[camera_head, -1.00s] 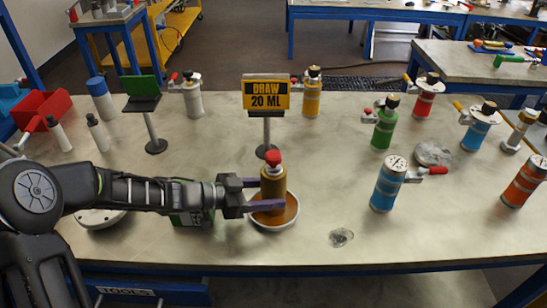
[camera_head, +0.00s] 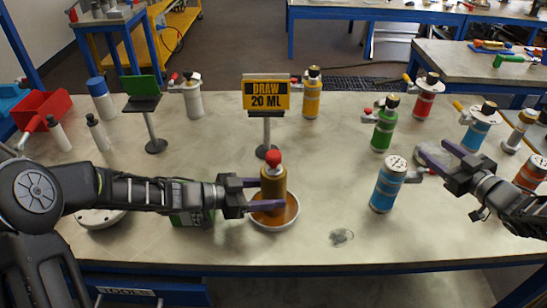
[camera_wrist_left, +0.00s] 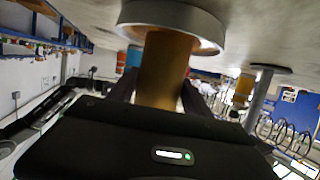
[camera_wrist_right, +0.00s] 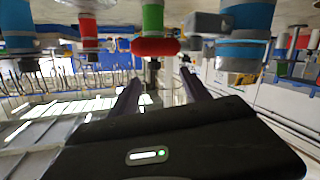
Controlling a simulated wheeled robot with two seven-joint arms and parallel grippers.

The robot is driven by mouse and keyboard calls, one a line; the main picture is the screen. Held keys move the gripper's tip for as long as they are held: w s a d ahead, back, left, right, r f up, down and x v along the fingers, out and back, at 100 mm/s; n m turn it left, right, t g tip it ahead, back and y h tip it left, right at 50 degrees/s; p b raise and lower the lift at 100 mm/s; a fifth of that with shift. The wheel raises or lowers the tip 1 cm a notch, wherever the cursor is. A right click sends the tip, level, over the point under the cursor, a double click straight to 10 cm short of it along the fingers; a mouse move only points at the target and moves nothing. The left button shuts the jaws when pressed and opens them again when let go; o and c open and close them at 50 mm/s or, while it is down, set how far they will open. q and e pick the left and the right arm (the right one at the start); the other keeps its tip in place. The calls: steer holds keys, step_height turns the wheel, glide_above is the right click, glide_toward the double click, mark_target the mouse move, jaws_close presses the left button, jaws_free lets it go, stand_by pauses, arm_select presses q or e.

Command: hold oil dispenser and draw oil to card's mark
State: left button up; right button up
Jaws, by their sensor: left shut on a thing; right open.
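A gold-brown oil dispenser (camera_head: 273,181) with a red knob on top stands upright in a round dish (camera_head: 291,219) near the middle of the table. My left gripper (camera_head: 268,193) is shut on the dispenser's body from the left. The left wrist view also shows the dispenser (camera_wrist_left: 163,65) between the fingers. The card (camera_head: 266,95) stands behind it on a post and reads "DRAW 20 ML". My right gripper (camera_head: 433,153) is open and empty, above the table at the right, close to the side handle of a blue vessel with a gauge top (camera_head: 387,186).
Green (camera_head: 384,128), red (camera_head: 424,98), yellow (camera_head: 312,98) and another blue vessel (camera_head: 478,132) stand behind and right. A green panel on a stand (camera_head: 143,95) and white bottles are at the left. The table front between dish and blue vessel holds only a small dark patch (camera_head: 341,237).

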steer(key=s+a+r+n+g+y, duration=0.15)
steer(key=a+n+y, duration=0.35)
steer(key=a, duration=1.2)
steer(key=n+g+y, duration=0.2)
steer(key=g+y, duration=0.4)
steer(key=y, duration=0.1)
glide_toward(274, 160)
steer(key=w+a, duration=0.1)
steer(key=w, duration=0.1)
steer(key=shift+w+r+h, duration=0.1)
steer(key=shift+r+h, duration=0.2)
steer(key=shift+r, duration=0.05)
steer(key=shift+w+a, duration=0.1)
steer(key=shift+a, duration=0.05)
steer(key=x, duration=1.1)
steer(key=shift+w+a, duration=0.1)
steer(key=shift+a, duration=0.3)
jaws_close()
